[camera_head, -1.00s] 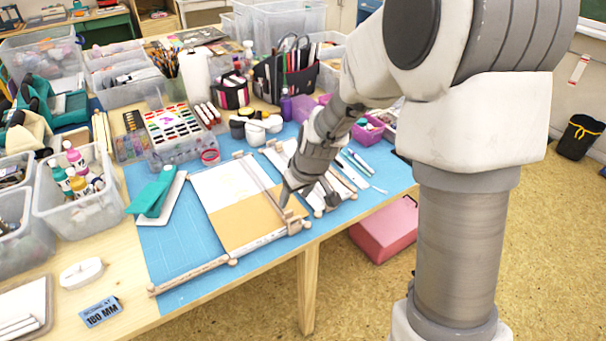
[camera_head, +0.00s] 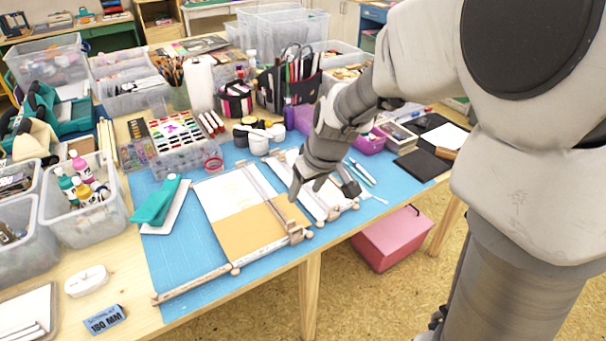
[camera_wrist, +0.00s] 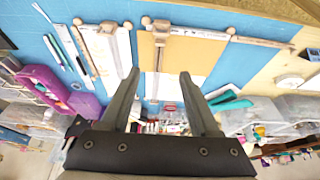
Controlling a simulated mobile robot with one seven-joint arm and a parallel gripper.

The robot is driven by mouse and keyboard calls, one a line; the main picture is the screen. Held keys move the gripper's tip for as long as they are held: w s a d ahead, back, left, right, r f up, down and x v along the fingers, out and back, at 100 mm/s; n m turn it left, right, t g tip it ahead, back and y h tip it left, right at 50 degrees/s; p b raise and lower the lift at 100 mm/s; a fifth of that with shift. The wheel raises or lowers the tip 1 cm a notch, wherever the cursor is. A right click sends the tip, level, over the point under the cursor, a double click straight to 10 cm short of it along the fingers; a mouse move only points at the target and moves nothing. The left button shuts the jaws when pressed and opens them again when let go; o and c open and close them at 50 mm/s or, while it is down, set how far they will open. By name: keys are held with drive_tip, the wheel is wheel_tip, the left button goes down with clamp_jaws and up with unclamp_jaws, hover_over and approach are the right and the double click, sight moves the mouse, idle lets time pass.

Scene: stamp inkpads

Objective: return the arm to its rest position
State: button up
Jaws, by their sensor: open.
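My gripper (camera_head: 322,192) is open above the right part of the blue mat, over the wooden frame with white sheets beside the card. Nothing shows between its fingers. In the wrist view my gripper (camera_wrist: 158,80) has two dark fingers spread apart, with the mat and papers beyond them. My arm comes in from the upper right of the head view and hides part of the table behind it.
The blue mat (camera_head: 185,270) holds a tan and white card (camera_head: 250,235) in a wooden frame. A teal stapler-like tool (camera_head: 157,202) lies left. Bins and a paint set (camera_head: 180,140) crowd the back. A pink box (camera_head: 392,240) stands on the floor.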

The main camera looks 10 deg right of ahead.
drive_tip(key=shift+r, duration=0.1)
drive_tip(key=s+d+r+m+h+p, duration=0.1)
drive_tip(key=s+d+r+m+p, duration=0.1)
drive_tip(key=s+r, duration=0.7)
drive_tip(key=s+d+r+m+t+p, duration=0.1)
drive_tip(key=s+d+r+m+p, duration=0.1)
drive_tip(key=s+r+p, duration=0.3)
drive_tip(key=s+r, duration=0.4)
drive_tip(key=s, duration=0.2)
drive_tip(key=shift+s+d+m+t+h, duration=0.3)
drive_tip(key=shift+s+d+h, duration=0.05)
drive_tip(key=shift+h, duration=0.05)
drive_tip(key=shift+r, duration=0.1)
idle(0.5)
